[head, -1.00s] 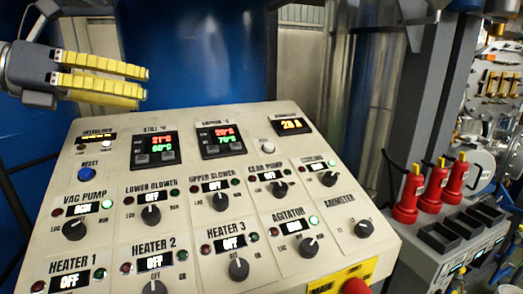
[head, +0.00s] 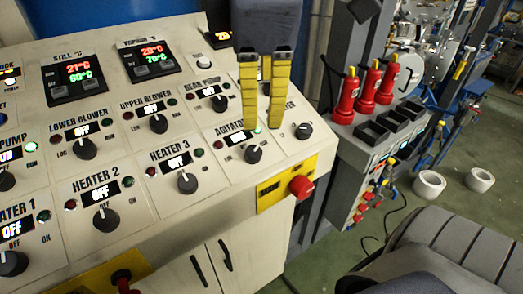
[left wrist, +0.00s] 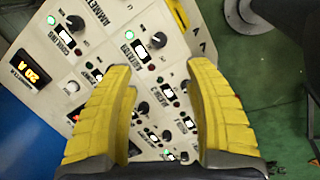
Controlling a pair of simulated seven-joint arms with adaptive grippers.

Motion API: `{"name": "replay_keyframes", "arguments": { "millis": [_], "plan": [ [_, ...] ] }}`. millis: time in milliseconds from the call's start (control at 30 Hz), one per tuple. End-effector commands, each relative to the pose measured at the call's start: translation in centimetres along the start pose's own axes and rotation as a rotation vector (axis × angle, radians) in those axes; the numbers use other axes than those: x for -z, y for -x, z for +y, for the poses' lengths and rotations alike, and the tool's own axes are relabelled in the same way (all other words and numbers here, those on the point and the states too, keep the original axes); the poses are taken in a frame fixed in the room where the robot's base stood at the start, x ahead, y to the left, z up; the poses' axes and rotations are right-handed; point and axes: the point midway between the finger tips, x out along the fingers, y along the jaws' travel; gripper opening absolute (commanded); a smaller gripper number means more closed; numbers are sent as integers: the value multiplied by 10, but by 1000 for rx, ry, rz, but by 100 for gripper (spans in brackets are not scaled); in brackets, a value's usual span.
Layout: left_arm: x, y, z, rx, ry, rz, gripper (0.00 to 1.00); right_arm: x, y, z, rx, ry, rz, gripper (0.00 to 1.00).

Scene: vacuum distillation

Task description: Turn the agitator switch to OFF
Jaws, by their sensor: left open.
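The agitator switch (head: 253,154) is a black round knob with a pale pointer mark on the cream control panel (head: 205,120). A small display and a lit green lamp are above it; the display text is too small to read surely. My left gripper (head: 262,124) is open, its two yellow fingers pointing down above the agitator section, apart from the knob. In the left wrist view the agitator knob (left wrist: 158,40) lies beyond the gap between the spread fingers (left wrist: 160,68). The gripper hides part of the cooling section. My right gripper is not in view.
A red button (head: 300,187) on a yellow plate sits below right of the agitator knob. The ammeter knob (head: 303,131) is to its right and the heater 3 knob (head: 187,183) to its left. Red cylinders (head: 367,82) stand on a grey unit at right.

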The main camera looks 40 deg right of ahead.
Motion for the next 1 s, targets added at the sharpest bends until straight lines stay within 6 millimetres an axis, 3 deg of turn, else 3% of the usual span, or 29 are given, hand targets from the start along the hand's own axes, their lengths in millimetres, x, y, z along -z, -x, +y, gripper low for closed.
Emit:
{"name": "replay_keyframes", "arguments": {
  "millis": [267,1000],
  "plan": [
    [2,-22,-1,-7,-6,16,52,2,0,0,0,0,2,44],
    [3,-148,0,-6,-2,13,52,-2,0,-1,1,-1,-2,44]
  ]
}}
